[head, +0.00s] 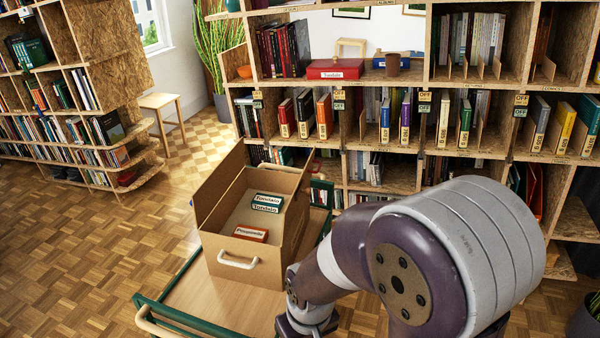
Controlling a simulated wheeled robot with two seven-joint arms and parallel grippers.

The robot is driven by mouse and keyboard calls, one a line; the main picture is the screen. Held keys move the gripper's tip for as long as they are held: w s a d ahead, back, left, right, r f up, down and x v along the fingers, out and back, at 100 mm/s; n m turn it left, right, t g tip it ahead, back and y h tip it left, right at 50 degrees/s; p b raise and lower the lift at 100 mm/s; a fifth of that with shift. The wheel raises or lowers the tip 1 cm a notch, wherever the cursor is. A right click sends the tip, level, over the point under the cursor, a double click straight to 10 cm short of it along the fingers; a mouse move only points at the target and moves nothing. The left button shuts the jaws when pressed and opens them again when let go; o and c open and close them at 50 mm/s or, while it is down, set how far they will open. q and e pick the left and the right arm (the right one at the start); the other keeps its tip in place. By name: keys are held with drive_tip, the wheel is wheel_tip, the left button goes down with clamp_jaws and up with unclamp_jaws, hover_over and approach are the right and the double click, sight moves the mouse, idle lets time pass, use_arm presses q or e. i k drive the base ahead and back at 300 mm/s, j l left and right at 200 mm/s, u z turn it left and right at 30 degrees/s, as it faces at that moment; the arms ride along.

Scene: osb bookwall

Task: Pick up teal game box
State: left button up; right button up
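A teal game box (267,203) with white label strips lies inside an open cardboard carton (247,272), towards its far end. I cannot tell if it is one box or two stacked. A red-orange game box (250,234) with a white label lies nearer the carton's front. The carton's flaps stand open and a pale handle is on its front. One of my arms, which looks like the right one, fills the lower right, and its wrist is at the bottom edge, right of the carton. No gripper fingers show. My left arm is not in view.
The carton stands on a wooden-topped cart (205,297) with green rails. Behind it is a tall bookshelf (340,143) full of books, with a red box (335,69) on it. A stool (161,105) and another bookshelf stand left. The parquet floor between is clear.

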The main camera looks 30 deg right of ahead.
sight(268, 202)
drive_tip(key=i+j+z, duration=0.15)
drive_tip(key=z, duration=0.3)
drive_tip(key=j+z, duration=0.4)
drive_tip(key=i+j+z, duration=0.1)
drive_tip(key=j+z, duration=0.65)
drive_tip(key=z, duration=0.15)
drive_tip(key=j, duration=0.5)
drive_tip(key=k+j+z, duration=0.15)
drive_tip(key=j, duration=0.85)
drive_tip(key=k+j+z, duration=0.1)
drive_tip(key=j, duration=0.4)
